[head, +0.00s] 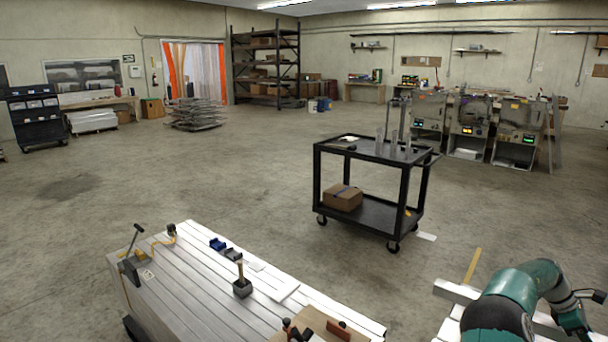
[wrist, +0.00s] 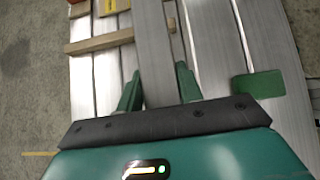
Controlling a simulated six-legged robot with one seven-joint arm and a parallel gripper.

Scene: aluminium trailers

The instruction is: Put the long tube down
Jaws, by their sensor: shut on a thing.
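In the wrist view, my gripper (wrist: 158,88) has its two green fingers on either side of a long flat-sided grey metal tube (wrist: 154,45). It is shut on this tube. The tube runs from between the fingers up past the top edge of the picture. Its near end is hidden behind the dark gripper body. Pale metal planks (wrist: 207,60) lie below it; I cannot tell whether the tube touches them. In the head view my teal arm is at the bottom right, and the fingers are out of sight.
A wooden strip (wrist: 98,41) lies across the planks, left of the tube. A green block (wrist: 258,86) lies to the right. In the head view, a plank-topped bench (head: 190,265) holds tools, and a black cart (head: 375,215) stands beyond. Open concrete floor surrounds them.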

